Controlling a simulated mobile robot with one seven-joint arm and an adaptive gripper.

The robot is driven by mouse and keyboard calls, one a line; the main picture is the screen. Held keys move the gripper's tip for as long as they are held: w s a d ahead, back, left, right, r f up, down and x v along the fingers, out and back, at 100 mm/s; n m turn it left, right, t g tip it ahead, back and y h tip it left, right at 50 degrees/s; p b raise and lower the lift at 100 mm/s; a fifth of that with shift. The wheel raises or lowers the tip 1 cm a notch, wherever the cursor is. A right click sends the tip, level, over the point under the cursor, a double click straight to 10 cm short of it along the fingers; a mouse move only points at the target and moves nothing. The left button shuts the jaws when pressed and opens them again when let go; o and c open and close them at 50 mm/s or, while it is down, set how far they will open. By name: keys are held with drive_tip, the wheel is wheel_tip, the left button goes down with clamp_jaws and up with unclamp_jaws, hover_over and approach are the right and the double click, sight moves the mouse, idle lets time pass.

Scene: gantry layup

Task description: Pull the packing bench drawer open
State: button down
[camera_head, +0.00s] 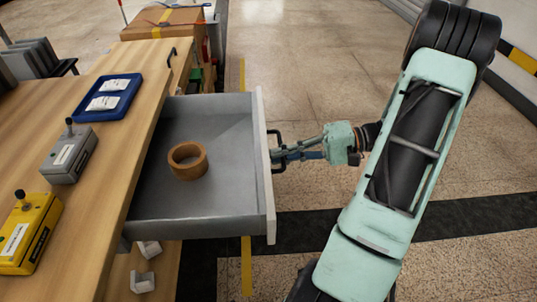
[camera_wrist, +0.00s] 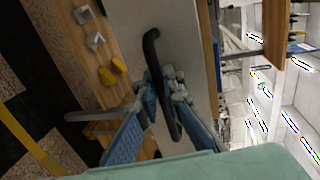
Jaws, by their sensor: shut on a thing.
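The packing bench drawer (camera_head: 225,120) is pulled well out from the wooden bench (camera_head: 90,205). It is grey inside with a pale front panel (camera_head: 264,165), and a brown tape roll (camera_head: 187,161) lies in it. The dark drawer handle (camera_head: 277,137) is on the outer face of the front. My gripper (camera_head: 279,157) is at the handle, to the right of the drawer. In the wrist view my gripper (camera_wrist: 165,82) has its two blue-padded fingers on either side of the curved black handle (camera_wrist: 153,45), shut on it.
On the bench top are a blue tray (camera_head: 107,97) with white packets, a grey box (camera_head: 68,155) with a knob and a yellow box (camera_head: 29,232) with a knob. A cardboard box (camera_head: 165,22) stands behind. White pieces (camera_head: 143,282) lie below the drawer. Open floor lies beyond the drawer.

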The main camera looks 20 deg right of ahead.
drive_tip(key=shift+d, duration=0.2)
drive_tip(key=c, duration=2.3)
unclamp_jaws()
drive_tip(key=shift+c, duration=0.2)
drive_tip(key=shift+d, duration=0.1)
drive_tip(key=v, duration=1.2)
